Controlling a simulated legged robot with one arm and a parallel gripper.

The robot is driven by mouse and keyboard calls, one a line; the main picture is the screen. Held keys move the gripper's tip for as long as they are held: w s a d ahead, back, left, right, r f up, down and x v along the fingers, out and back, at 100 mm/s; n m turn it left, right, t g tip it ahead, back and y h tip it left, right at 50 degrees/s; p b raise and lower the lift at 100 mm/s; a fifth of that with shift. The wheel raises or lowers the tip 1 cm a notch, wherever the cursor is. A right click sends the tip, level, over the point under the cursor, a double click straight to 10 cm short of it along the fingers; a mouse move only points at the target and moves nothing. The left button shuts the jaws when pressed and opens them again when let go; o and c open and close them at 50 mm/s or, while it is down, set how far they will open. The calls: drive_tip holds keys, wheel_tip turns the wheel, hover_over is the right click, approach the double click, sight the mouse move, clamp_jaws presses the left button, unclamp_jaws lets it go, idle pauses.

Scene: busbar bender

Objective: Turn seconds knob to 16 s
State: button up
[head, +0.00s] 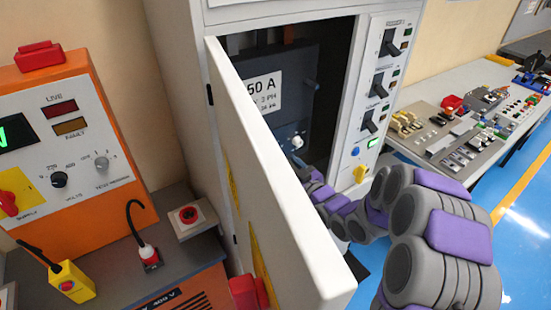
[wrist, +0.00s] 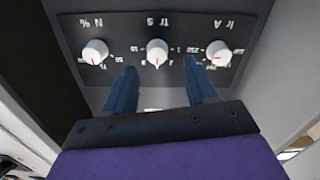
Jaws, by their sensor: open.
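The seconds knob (wrist: 157,52) is a white round knob in the middle of a row of three on a dark panel, under an upside-down "tr s" label in the wrist view. Its pointer mark faces down in the picture; its scale is too small to read surely. My gripper (wrist: 160,64) is open, its two blue fingers pointing at the panel, one on each side of the middle knob's line and apart from it. In the head view my arm reaches into the open cabinet; the door hides my gripper. One white knob (head: 297,142) shows there.
White knobs labelled "N %" (wrist: 95,52) and "Ir A" (wrist: 218,53) flank the middle one. The open cabinet door (head: 275,180) stands left of my arm. A switch column (head: 375,100) is right of the opening. An orange console (head: 75,150) stands left.

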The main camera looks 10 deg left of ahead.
drive_tip(key=x, duration=0.6)
drive_tip(key=shift+a+b, duration=0.25)
drive_tip(key=shift+b, duration=0.1)
drive_tip(key=shift+d+r, duration=0.1)
drive_tip(key=shift+d, duration=0.55)
drive_tip(key=shift+c, duration=0.3)
drive_tip(key=shift+d+r, duration=0.1)
drive_tip(key=shift+d, duration=0.2)
drive_tip(key=shift+c, duration=0.8)
drive_tip(key=c, duration=0.3)
drive_tip(key=shift+a, duration=0.35)
drive_tip(key=c, duration=0.3)
drive_tip(key=shift+c, duration=1.2)
